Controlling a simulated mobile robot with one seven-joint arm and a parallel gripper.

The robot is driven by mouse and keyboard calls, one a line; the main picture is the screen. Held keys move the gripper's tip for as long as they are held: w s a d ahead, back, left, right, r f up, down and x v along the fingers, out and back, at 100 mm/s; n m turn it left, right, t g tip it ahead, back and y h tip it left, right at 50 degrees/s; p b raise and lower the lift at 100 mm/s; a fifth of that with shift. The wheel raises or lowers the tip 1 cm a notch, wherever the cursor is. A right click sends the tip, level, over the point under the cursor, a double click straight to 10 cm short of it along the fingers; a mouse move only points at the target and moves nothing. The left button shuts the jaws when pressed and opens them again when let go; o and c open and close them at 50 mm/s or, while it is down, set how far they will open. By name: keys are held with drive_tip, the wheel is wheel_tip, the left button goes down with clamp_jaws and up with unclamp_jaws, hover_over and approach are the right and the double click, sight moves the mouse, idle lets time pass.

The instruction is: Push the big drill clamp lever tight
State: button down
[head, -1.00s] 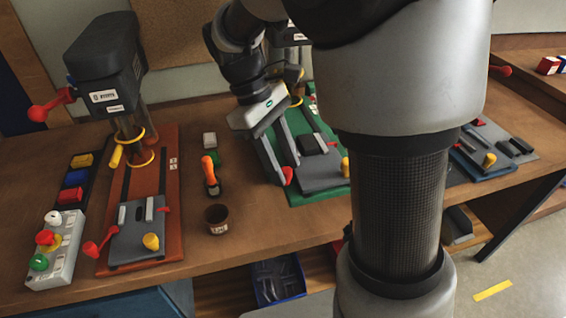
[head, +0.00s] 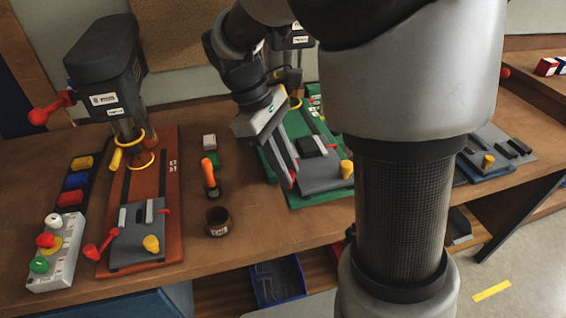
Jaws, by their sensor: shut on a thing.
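A drill press on a green base (head: 272,160) stands at the middle of the bench, mostly hidden behind my arm. Its grey clamp vise (head: 322,180) carries a black block, a yellow knob (head: 346,169) and a red lever (head: 293,176) at its left front. My gripper (head: 290,180) reaches down to the left side of this vise. Its fingers are close together around the red lever's end, and only a little red shows there. The lever's exact angle is hidden by the fingers.
A drill press (head: 105,70) on a red base (head: 170,185) stands at left with its own red lever (head: 98,247). A button box (head: 58,255), an orange-handled tool (head: 209,175) and a brown cup (head: 217,222) lie nearby. Another vise (head: 488,160) is at right.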

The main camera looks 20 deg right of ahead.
sight(303, 185)
drive_tip(key=d+n+p, duration=0.1)
drive_tip(key=n, duration=0.1)
drive_tip(key=s+d+n+t, duration=0.1)
drive_tip(key=shift+r+n+h+p, duration=0.2)
drive_tip(key=shift+n+h+p, duration=0.1)
drive_tip(key=shift+n+p, duration=0.1)
drive_tip(key=shift+d+f+n+t+p, duration=0.1)
drive_tip(key=shift+d+n+t+p, duration=0.7)
drive_tip(key=shift+n, duration=0.7)
drive_tip(key=c, duration=1.6)
unclamp_jaws()
drive_tip(key=shift+d, duration=0.1)
drive_tip(key=v, duration=0.8)
drive_tip(key=p+v, duration=0.1)
drive_tip(key=v, duration=0.8)
drive_tip(key=shift+a+p, duration=0.3)
